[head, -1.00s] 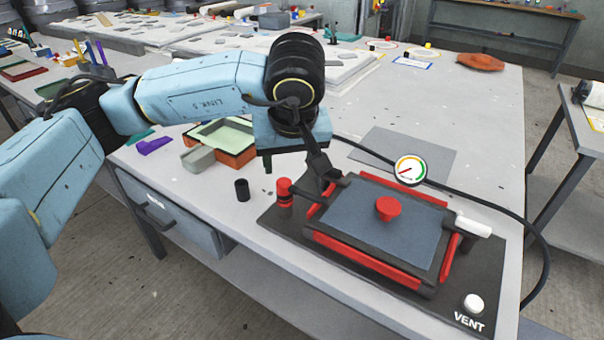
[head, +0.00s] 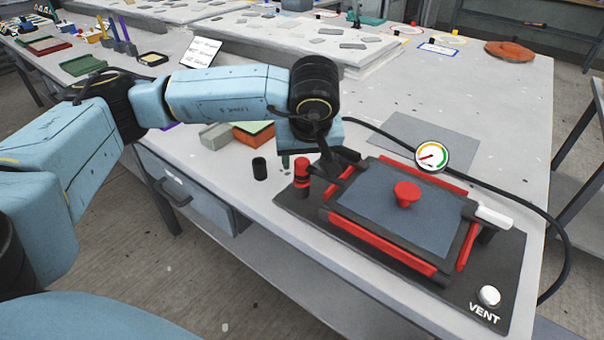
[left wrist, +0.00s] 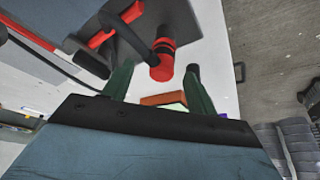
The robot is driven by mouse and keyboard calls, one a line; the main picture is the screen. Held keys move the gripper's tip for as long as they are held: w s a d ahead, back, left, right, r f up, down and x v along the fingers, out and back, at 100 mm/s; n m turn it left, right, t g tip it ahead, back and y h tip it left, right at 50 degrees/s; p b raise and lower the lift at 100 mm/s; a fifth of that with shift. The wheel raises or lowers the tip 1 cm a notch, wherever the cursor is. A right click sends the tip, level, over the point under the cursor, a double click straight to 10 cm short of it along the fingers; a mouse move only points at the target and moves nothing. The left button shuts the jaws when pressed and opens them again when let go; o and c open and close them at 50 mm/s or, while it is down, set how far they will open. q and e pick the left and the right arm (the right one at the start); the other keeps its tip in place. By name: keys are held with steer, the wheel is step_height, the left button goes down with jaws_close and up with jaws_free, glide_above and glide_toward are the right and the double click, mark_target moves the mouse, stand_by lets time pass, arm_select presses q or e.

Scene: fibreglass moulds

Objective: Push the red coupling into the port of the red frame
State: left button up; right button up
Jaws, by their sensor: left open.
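A red cylinder with black bands, which looks like the red coupling (head: 302,178), stands upright at the left end of a dark base, beside the red frame (head: 385,246). The frame has black corners, a grey-blue plate and a red knob (head: 407,194) on top. I cannot make out its port. My left gripper (head: 299,160) is open, just above and behind the coupling. In the left wrist view, its green fingers (left wrist: 158,72) are spread and the coupling (left wrist: 162,62) shows between and beyond their tips. I cannot tell whether they touch it. My right gripper is not in view.
A black cap (head: 259,168) stands left of the coupling. A gauge (head: 432,157), white handle (head: 494,217) and VENT button (head: 489,295) are around the frame. A black hose (head: 545,235) runs along the right. An orange-and-green box (head: 254,134) sits behind the cap.

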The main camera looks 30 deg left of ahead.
mark_target(302, 160)
arm_select(q)
steer(key=shift+f, duration=0.1)
steer(key=shift+w+a+f, duration=0.15)
steer(key=shift+a+f, duration=0.05)
steer(key=shift+f, duration=0.1)
steer(key=x, duration=0.4)
steer(key=shift+w+a+f+b, duration=0.1)
steer(key=shift+w+a+b, duration=0.1)
steer(key=shift+a+b, duration=0.2)
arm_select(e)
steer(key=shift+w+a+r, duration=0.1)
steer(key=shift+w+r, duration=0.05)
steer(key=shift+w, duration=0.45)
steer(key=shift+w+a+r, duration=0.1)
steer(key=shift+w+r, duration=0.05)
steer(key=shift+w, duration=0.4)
